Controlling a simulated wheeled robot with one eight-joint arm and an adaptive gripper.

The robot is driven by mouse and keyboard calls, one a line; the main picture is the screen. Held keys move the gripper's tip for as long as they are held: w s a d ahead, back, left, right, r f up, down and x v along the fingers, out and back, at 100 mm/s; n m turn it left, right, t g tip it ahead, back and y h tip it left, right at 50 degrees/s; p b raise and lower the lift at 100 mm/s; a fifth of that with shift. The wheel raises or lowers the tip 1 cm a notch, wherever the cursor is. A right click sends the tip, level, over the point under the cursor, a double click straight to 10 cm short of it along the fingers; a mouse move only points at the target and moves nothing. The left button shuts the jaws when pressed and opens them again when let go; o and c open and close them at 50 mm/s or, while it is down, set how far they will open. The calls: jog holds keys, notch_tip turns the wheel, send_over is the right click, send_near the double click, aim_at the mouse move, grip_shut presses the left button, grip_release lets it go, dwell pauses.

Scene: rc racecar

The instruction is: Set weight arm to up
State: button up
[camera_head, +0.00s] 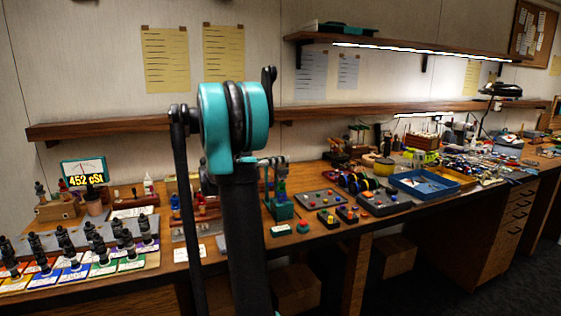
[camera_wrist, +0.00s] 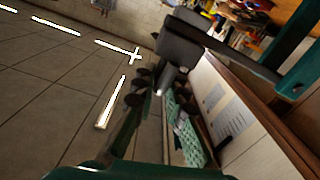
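I cannot single out the weight arm for sure in either view. In the head view, a small green bench device (camera_head: 281,206) with a metal top part stands just right of my teal and black arm. A meter with a yellow "452 cSt" readout (camera_head: 84,175) stands at the back left of the bench. My arm rises in the middle of the head view and hides part of the bench; my gripper is not clearly seen there. In the wrist view, dark parts of my gripper (camera_wrist: 160,85) show near the middle, tilted against the ceiling and wall. Its opening is unclear.
The long wooden workbench (camera_head: 345,222) carries a rack of black-topped bottles or tools (camera_head: 70,245) on coloured cards, grey button boxes (camera_head: 320,199) and a blue tray (camera_head: 425,186). A wooden shelf (camera_head: 350,109) runs along the wall above. Open floor (camera_head: 450,290) lies at front right.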

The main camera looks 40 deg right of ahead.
jog(key=shift+r, duration=0.15)
grip_shut()
jog(key=shift+w+d+r+n, duration=0.1)
jog(key=shift+w+r+n, duration=0.3)
jog(key=shift+r+n, duration=0.35)
jog(key=w+d+r+n, duration=0.1)
jog(key=w+d+n, duration=0.1)
jog(key=w+n, duration=0.6)
jog(key=w+d+r+n, duration=0.2)
jog(key=w+n, duration=0.6)
jog(key=w, duration=0.2)
jog(key=shift+d+r, duration=0.15)
jog(key=shift+r, duration=0.1)
jog(key=shift+w+n, duration=0.1)
jog(key=shift+n, duration=0.15)
jog(key=o, duration=0.7)
grip_release()
